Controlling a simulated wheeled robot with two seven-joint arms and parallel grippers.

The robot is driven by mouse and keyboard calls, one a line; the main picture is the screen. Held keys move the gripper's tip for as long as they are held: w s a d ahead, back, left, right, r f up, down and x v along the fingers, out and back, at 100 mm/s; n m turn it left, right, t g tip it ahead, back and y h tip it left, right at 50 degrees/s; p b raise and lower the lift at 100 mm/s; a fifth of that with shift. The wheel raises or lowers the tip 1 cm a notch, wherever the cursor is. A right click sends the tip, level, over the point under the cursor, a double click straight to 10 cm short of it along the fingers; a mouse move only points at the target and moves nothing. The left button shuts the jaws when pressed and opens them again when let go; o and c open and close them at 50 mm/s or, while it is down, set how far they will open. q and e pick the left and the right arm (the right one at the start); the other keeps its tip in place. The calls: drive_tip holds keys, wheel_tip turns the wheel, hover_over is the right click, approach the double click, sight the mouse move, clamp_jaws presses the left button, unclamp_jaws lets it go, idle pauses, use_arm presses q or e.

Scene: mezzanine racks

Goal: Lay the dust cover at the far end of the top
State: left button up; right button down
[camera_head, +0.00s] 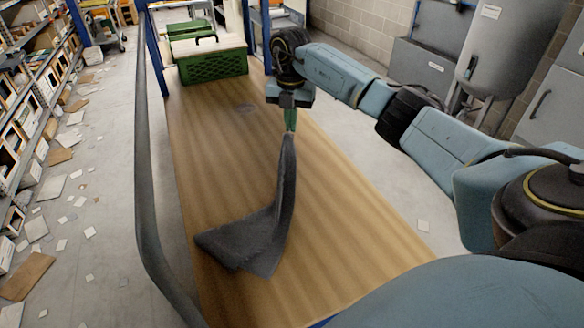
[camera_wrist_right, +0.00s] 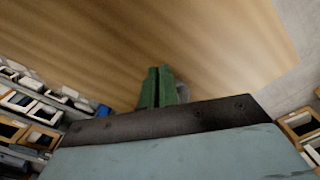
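The dust cover (camera_head: 262,225) is a dark grey cloth. It hangs in a tall narrow fold from my right gripper (camera_head: 291,122), and its lower part spreads over the wooden top (camera_head: 340,240). The right gripper's green fingers are closed on the cloth's upper corner, above the middle of the top. In the right wrist view the fingers (camera_wrist_right: 162,88) are together, with a small grey bit of cloth (camera_wrist_right: 183,92) beside them. The top's far end lies beyond the gripper. My left gripper is not in view.
Green crates (camera_head: 213,68) stand at the far end of the top, the nearest with a pale lid. A dark curved rail (camera_head: 143,150) runs along the left side. Stocked shelves (camera_head: 35,95) stand farther left. The board between gripper and crates is mostly clear.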

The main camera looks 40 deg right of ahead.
drive_tip(key=shift+m, duration=0.3)
drive_tip(key=s+a+f, duration=0.4)
drive_tip(key=s+f, duration=0.1)
drive_tip(key=s+a+f, duration=0.4)
drive_tip(key=s+f, duration=0.1)
drive_tip(key=s+a+f, duration=0.4)
drive_tip(key=s+f, duration=0.1)
drive_tip(key=shift+a+f, duration=0.25)
drive_tip(key=shift+a, duration=0.15)
drive_tip(key=c, duration=1.2)
unclamp_jaws()
